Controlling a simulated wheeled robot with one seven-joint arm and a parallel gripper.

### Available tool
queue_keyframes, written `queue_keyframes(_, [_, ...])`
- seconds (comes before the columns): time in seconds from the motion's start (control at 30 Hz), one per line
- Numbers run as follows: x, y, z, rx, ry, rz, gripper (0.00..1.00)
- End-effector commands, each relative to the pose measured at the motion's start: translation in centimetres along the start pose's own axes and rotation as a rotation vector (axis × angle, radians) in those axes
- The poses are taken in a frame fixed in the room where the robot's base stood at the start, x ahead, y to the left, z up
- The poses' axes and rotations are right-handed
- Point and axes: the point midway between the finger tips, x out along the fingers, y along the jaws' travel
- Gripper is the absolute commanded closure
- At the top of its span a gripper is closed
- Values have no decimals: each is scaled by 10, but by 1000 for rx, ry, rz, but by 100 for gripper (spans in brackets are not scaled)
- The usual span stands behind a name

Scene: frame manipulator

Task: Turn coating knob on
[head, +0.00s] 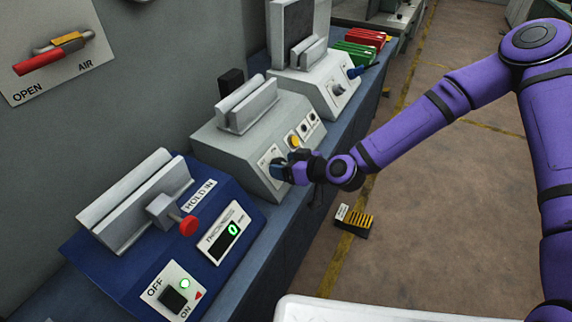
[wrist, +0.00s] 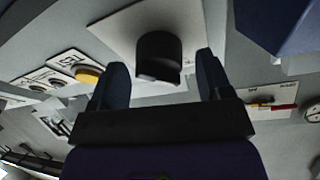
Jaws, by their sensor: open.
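A black knob (wrist: 158,52) sits on a white plate (wrist: 115,32) on the front of the grey middle machine (head: 212,140). My gripper (head: 279,169) is at this machine's front, in front of the white plate (head: 264,160). In the wrist view my gripper (wrist: 162,62) is open, with one dark finger on each side of the knob. Small gaps show between knob and fingers. In the head view the gripper hides the knob. I cannot tell which setting the knob points to.
A yellow button (head: 293,141) is close beside the plate, also in the wrist view (wrist: 89,75). The blue machine (head: 215,262) with a red knob (head: 188,226) stands nearer. Another grey machine (head: 310,85) stands beyond.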

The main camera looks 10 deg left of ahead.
Motion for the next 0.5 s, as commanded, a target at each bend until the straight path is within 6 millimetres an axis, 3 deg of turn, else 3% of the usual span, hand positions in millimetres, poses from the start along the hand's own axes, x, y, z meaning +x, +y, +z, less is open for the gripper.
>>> queue_keyframes(0.07, [0, 0, 0, 0, 0, 0, 31])
queue_keyframes(0.27, [0, 0, 0, 0, 0, 0, 76])
queue_keyframes(0.5, [0, 0, 0, 12, 0, 3, 77])
